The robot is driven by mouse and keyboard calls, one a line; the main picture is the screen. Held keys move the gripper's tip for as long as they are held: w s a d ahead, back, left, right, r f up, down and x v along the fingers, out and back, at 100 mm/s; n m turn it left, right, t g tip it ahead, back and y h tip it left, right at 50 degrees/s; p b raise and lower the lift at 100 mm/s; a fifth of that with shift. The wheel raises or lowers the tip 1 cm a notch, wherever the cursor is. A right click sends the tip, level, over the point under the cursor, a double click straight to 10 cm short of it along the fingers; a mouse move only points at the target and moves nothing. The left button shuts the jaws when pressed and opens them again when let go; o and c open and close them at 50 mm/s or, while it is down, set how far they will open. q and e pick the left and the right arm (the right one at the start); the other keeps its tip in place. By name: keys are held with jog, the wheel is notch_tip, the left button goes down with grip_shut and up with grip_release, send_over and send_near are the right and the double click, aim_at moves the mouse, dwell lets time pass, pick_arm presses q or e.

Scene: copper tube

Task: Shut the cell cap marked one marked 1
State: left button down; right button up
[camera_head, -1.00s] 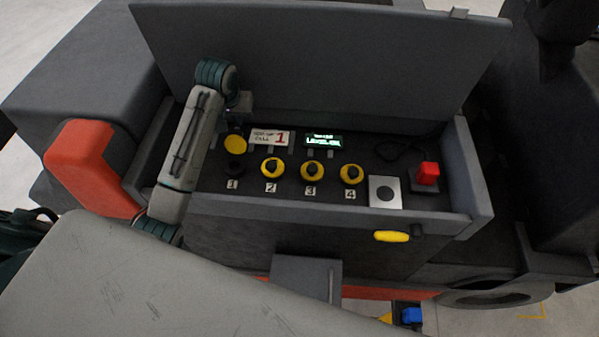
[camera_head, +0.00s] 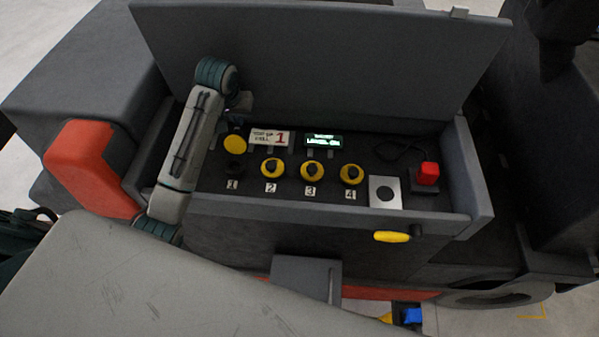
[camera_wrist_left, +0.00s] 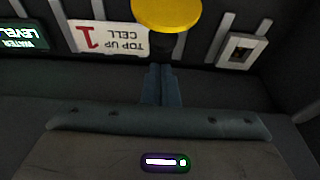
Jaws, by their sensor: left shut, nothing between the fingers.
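Cell cap 1 (camera_head: 235,144) is a yellow disc standing open, tilted up above the dark cell opening (camera_head: 234,170) over the label 1. It also shows at the top of the left wrist view (camera_wrist_left: 167,12). My left gripper (camera_head: 237,121) is behind the raised cap, on the lid side, partly hidden by it. In the left wrist view its fingers (camera_wrist_left: 159,72) are together and empty, just short of the cap in the picture; whether they touch it I cannot tell. My right gripper is not in view.
Caps 2 (camera_head: 272,168), 3 (camera_head: 312,170) and 4 (camera_head: 351,174) sit down in a row to the right. A raised grey lid (camera_head: 330,60) and box walls surround the panel.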

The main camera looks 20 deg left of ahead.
pick_arm(q)
jog(key=shift+f, duration=0.45)
jog(key=shift+f, duration=1.05)
jog(key=shift+s, duration=0.1)
send_over(236, 162)
jog(key=s, duration=0.1)
jog(key=shift+s+d, duration=0.1)
jog(key=shift+d, duration=0.1)
jog(key=shift+s+f, duration=0.15)
jog(key=shift+s, duration=0.05)
dwell(1.8)
jog(key=shift+s+d+f, duration=0.1)
jog(key=shift+s+f, duration=0.05)
jog(key=shift+f, duration=0.1)
dwell(0.7)
jog(key=shift+r, duration=0.1)
